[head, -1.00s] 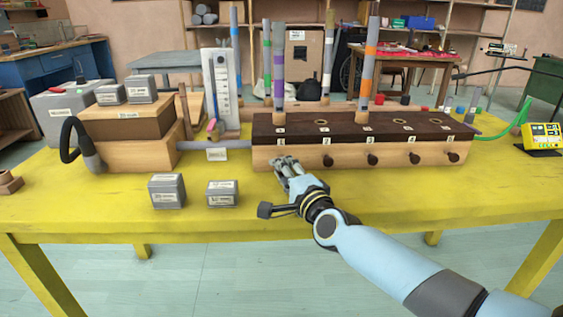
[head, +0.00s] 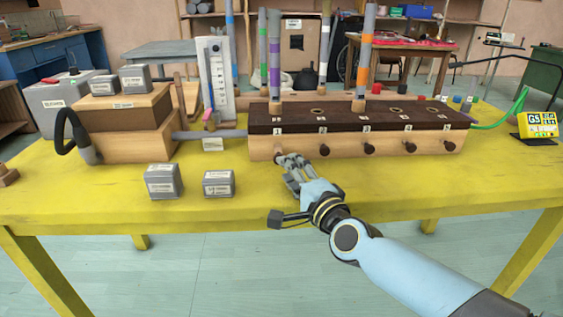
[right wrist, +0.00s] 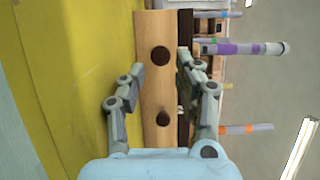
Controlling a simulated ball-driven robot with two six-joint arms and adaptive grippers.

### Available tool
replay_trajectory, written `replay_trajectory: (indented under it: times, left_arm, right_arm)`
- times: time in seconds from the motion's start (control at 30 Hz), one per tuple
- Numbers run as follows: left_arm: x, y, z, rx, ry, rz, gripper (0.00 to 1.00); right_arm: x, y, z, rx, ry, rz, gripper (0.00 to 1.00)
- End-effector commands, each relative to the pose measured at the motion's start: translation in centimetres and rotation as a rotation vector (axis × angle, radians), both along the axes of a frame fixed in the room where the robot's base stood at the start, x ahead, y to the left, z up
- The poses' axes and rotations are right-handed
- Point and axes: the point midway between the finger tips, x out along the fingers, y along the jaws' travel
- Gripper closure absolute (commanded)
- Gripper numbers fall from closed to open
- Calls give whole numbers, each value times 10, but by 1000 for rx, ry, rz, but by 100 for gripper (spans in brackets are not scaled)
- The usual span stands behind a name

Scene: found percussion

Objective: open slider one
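The wooden slider chest (head: 350,147) stands on the yellow table, with a dark top and numbered labels. Slider one's dark knob (head: 278,153) is at the left end of its front, partly hidden by my fingers. My right gripper (head: 289,160) is open in front of that end. In the right wrist view, my right gripper (right wrist: 162,62) has its fingers apart on either side of the front board. The knob of slider one (right wrist: 160,56) shows between the fingertips, and the second knob (right wrist: 163,118) shows nearer the palm. I cannot tell whether the fingers touch the knob. My left gripper is out of view.
Two grey weights (head: 163,182) lie on the table left of my gripper. A wooden bellows box (head: 125,120) stands at the left, joined to the chest by a grey pipe (head: 205,134). Upright tubes, including a purple-banded one (head: 275,72), rise from the chest.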

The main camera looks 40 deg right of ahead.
Motion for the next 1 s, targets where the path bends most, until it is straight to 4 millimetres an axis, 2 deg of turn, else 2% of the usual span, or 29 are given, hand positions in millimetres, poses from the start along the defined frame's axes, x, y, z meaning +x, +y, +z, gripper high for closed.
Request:
replay_trajectory:
  times: [0.1,0.33,0.5,1.0]
  left_arm:
    - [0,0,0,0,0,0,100]
    - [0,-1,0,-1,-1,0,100]
    - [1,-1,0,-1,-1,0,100]
    - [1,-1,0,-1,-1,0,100]
  right_arm:
    - [-28,5,-1,0,3,1,67]
    - [-59,9,-1,-1,2,0,67]
    - [-65,10,0,0,0,0,67]
    - [-64,11,0,-2,1,2,67]
